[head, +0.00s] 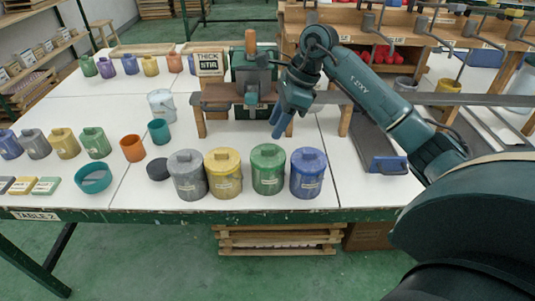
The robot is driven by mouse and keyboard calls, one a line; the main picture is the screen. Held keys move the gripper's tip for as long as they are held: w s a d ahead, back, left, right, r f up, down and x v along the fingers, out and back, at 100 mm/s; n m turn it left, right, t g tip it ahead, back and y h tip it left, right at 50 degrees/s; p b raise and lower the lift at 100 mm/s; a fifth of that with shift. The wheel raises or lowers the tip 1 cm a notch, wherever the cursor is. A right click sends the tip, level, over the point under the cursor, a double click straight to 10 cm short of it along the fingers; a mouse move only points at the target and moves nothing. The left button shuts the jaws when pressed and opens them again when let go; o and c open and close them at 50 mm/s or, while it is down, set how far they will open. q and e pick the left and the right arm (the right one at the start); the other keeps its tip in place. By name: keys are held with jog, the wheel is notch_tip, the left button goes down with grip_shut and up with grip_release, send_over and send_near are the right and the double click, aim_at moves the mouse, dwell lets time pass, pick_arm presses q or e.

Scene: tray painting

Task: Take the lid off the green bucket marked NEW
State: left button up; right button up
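A green lidded bucket (268,172) stands upright near the front edge of the table, between a yellow and a blue bucket. Its green lid with a raised grip is on it. A pale label is on its front, too small to read surely. Another green lidded bucket (95,144) stands at the left; its label is also unreadable. My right gripper (279,128) hangs behind and above the front green bucket, apart from its lid. Its blue fingers point down, look slightly apart and hold nothing visible. My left gripper is not in view.
Grey (187,178), yellow (223,176) and blue (308,177) lidded buckets flank the green one closely. A dark round piece (158,169) and open cups (132,149) are to the left. A wooden-topped stand (222,95) is behind. The white table (350,192) is clear right of the blue bucket.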

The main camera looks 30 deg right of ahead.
aim_at(269, 148)
jog(key=shift+s+p+x, duration=0.15)
jog(key=shift+s+x, duration=0.05)
jog(key=shift+x, duration=1.35)
jog(key=shift+s+p+x, duration=0.15)
jog(key=shift+s+x, duration=0.1)
jog(key=shift+x, duration=1.3)
jog(key=shift+d+f, duration=0.15)
jog(key=shift+c, duration=0.3)
grip_shut()
